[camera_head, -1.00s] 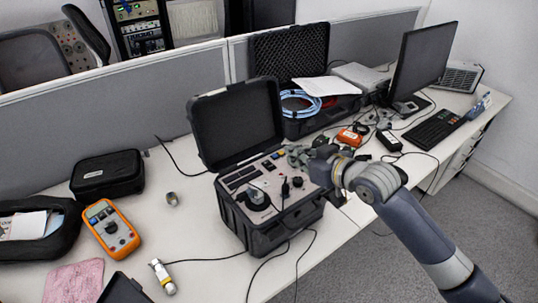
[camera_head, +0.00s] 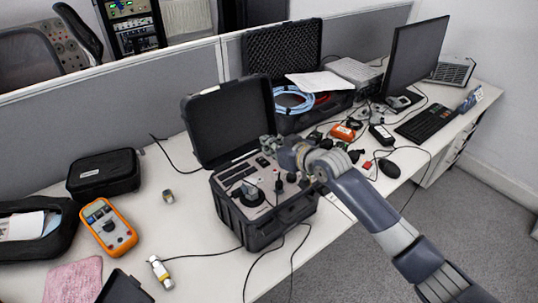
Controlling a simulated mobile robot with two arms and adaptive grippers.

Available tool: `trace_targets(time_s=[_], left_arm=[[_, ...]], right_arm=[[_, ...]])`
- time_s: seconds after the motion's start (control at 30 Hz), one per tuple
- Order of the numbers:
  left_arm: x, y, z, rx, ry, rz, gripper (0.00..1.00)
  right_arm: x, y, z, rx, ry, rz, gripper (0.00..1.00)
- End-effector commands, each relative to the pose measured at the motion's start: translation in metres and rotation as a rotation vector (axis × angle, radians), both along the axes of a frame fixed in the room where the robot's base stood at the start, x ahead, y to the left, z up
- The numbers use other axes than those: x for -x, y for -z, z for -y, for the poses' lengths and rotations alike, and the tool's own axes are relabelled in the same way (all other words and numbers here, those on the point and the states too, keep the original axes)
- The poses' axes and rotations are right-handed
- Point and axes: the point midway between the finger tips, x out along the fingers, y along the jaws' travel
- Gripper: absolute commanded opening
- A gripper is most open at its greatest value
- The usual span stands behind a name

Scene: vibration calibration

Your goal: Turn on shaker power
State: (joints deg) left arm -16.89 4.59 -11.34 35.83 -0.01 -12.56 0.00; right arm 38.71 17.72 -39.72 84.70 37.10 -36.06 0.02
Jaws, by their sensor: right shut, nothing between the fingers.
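The shaker unit (camera_head: 250,236) is a black hard case on the desk with its lid (camera_head: 230,122) standing open. Its grey panel (camera_head: 240,187) carries dark displays, a round dark mount (camera_head: 250,196) and small knobs. My right arm reaches in from the lower right. My right gripper (camera_head: 268,144) is shut and empty, over the panel's back right corner by the lid. Whether it touches the panel cannot be told. The power switch is too small to make out for sure, and the gripper and wrist hide part of the panel's right side. My left gripper is not in view.
An orange multimeter (camera_head: 108,228), a black pouch (camera_head: 103,174) and a small metal cylinder (camera_head: 168,196) lie left of the case. A second open case (camera_head: 303,121) with blue cable stands behind. A monitor (camera_head: 416,58) and keyboard (camera_head: 427,125) are at right. Cables cross the desk front.

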Motion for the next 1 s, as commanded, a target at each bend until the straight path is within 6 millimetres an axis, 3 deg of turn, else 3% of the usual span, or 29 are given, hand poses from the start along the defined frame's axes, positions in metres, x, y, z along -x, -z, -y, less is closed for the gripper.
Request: trace_targets(time_s=[0.33,0.77,0.9,1.0], left_arm=[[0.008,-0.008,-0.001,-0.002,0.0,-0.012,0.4],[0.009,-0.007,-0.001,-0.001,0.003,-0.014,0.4],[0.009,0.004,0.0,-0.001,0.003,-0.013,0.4],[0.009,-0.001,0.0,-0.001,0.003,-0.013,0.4]], right_arm=[[-0.001,0.038,-0.001,0.0,0.0,-0.002,0.0],[0.0,0.044,0.0,0.001,0.0,0.001,0.0],[0.003,0.059,0.002,-0.004,0.0,0.007,0.0],[0.003,0.053,0.002,-0.003,0.0,0.005,0.0]])
